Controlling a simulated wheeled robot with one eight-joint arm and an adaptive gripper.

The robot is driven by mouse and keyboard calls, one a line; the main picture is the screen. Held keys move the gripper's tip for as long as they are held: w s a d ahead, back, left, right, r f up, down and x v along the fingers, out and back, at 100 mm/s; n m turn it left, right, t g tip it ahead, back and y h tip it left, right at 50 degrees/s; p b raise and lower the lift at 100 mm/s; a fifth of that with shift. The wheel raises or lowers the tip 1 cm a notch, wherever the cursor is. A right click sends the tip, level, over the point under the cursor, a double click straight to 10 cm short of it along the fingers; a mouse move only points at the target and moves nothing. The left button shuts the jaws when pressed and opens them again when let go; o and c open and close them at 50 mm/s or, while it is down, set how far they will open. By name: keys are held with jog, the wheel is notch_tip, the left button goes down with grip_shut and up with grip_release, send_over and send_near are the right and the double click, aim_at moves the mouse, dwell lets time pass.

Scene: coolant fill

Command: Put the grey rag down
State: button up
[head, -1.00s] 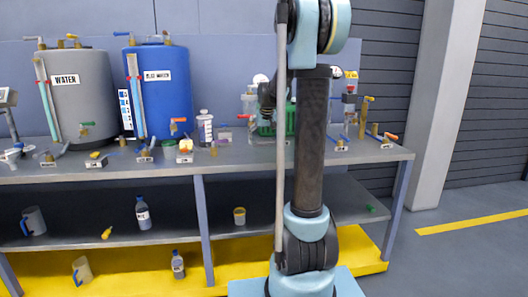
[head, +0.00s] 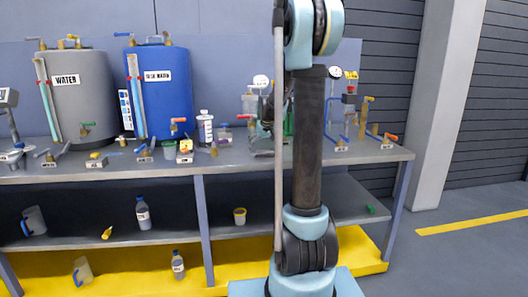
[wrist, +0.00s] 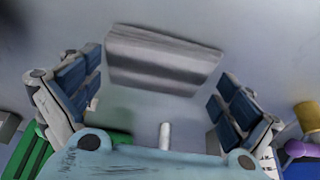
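The grey rag (wrist: 163,60) shows in the wrist view as a flat, banded grey piece on the grey surface, just beyond and between the fingertips. My gripper (wrist: 160,95) is open, with its blue-padded fingers wide apart on either side. A gap shows at the left finger; at the right I cannot tell whether finger and rag touch. In the head view my gripper (head: 263,133) is low over the bench, partly hidden behind my arm. The rag cannot be made out clearly there.
The bench (head: 240,160) holds a grey water tank (head: 80,95), a blue tank (head: 165,90) and several small valves. A green crate (wrist: 30,155) is close to the left finger. A short pale cylinder (wrist: 165,135) shows between the fingers. Valves and piping stand at right.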

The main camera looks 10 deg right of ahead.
jog(key=shift+r, duration=0.1)
jog(key=v, duration=1.2)
jog(key=s+f, duration=0.6)
jog(key=s, duration=0.7)
jog(key=s+f+g, duration=0.1)
jog(key=s+f, duration=0.6)
jog(key=s, duration=0.6)
jog(key=s+f+g, duration=0.1)
jog(key=s+f, duration=0.6)
jog(key=s, duration=0.6)
jog(key=shift+s+f, duration=0.15)
jog(key=shift+s, duration=0.1)
jog(key=shift+a, duration=0.1)
